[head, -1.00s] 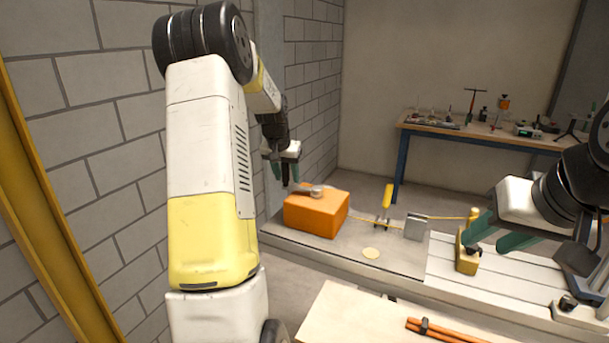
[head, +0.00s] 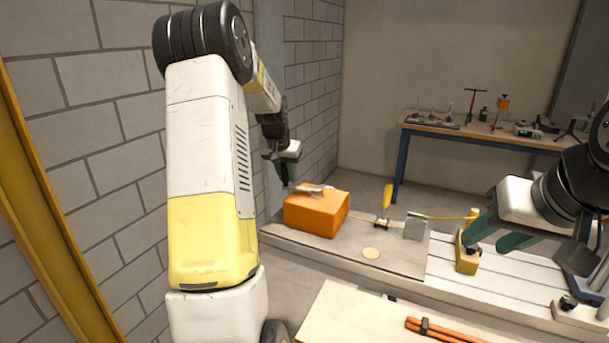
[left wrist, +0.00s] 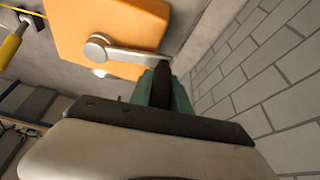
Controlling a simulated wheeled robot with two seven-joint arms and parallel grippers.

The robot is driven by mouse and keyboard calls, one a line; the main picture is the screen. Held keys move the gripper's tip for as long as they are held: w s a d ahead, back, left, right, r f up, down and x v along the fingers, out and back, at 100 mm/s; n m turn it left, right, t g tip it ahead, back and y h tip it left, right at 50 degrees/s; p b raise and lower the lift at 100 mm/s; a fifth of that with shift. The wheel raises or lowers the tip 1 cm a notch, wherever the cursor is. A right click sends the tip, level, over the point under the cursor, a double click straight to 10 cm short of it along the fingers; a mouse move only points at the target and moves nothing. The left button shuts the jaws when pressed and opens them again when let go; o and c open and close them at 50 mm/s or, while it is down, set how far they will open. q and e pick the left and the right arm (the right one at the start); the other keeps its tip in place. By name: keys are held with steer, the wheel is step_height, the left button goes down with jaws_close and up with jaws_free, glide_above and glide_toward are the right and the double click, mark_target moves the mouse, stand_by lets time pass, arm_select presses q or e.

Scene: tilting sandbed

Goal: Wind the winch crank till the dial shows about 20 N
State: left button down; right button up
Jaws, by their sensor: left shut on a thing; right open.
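The orange winch box (head: 314,215) stands at the left end of the grey bed, and its top also shows in the left wrist view (left wrist: 110,25). The metal crank (left wrist: 130,53) lies across the box, its round hub at the left and its arm reaching right. My left gripper (head: 288,178) is above the box's far left side, shut on the crank's dark handle (left wrist: 162,88). My right gripper (head: 490,232) is open and empty, beside a yellow post (head: 467,250). The dial's reading cannot be made out in either view.
A grey block wall stands close left of my left arm. A workbench (head: 480,135) with tools is at the back.

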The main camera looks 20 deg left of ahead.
stand_by(0.8)
arm_select(q)
steer(key=shift+w+d+m+h, duration=0.25)
steer(key=shift+w+m+h, duration=0.1)
steer(key=shift+w+m, duration=0.65)
steer(key=shift+w+d+m+h, duration=0.25)
steer(key=shift+w+m+h, duration=0.1)
steer(key=shift+w+m, duration=0.6)
steer(key=shift+w, duration=0.15)
steer(key=c, duration=1.2)
jaws_free()
steer(key=shift+c, duration=0.2)
steer(key=shift+r, duration=0.1)
steer(key=d+v, duration=0.1)
steer(key=v, duration=0.6)
steer(key=shift+a+r, duration=0.35)
steer(key=shift+a, duration=0.2)
